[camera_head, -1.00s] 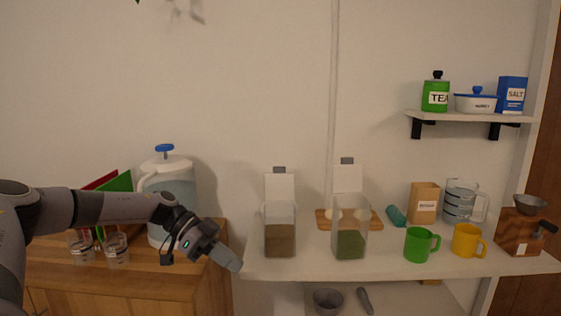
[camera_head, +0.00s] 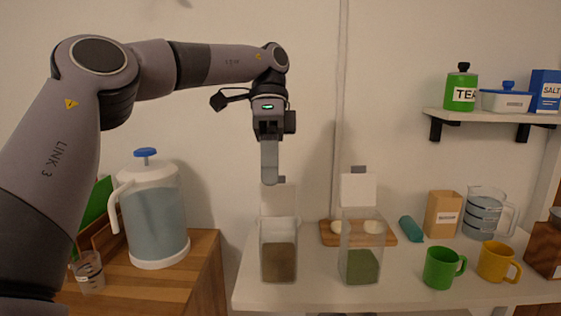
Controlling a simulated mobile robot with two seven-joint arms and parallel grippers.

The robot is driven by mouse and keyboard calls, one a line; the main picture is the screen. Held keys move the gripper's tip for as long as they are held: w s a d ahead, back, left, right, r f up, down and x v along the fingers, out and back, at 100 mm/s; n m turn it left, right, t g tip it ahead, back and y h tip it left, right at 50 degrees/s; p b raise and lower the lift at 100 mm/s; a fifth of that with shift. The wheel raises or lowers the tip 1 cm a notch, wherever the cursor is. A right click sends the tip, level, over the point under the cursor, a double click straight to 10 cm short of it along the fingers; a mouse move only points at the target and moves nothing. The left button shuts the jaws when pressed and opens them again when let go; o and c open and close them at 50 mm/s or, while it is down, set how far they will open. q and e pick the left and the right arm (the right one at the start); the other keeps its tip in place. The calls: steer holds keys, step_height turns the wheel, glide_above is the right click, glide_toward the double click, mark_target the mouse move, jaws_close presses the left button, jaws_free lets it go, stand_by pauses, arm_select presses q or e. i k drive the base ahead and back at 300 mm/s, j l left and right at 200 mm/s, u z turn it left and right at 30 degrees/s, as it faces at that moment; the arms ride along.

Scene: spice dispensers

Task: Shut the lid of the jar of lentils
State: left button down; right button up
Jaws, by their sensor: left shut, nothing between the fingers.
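Two clear jars stand on the white counter, each with its lid raised upright at the back. The left jar (camera_head: 279,262) holds brown contents, and its white lid (camera_head: 279,202) stands open. The right jar (camera_head: 361,266) holds green contents, and its lid (camera_head: 358,189) is open too. No label shows which holds lentils. My left gripper (camera_head: 269,178) is shut and empty, pointing down just above the left jar. Its fingertips overlap the top of that jar's lid in the picture; I cannot tell whether they touch it. My right gripper is not in view.
A large blue-lidded jug (camera_head: 152,215) stands on the wooden cabinet at left. A wooden board (camera_head: 329,238) lies behind the jars. A green mug (camera_head: 440,268) and a yellow mug (camera_head: 496,262) stand at right. A shelf (camera_head: 480,117) holds containers above.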

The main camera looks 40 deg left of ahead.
mark_target(279, 199)
steer(key=i+j, duration=0.8)
steer(key=j, duration=0.2)
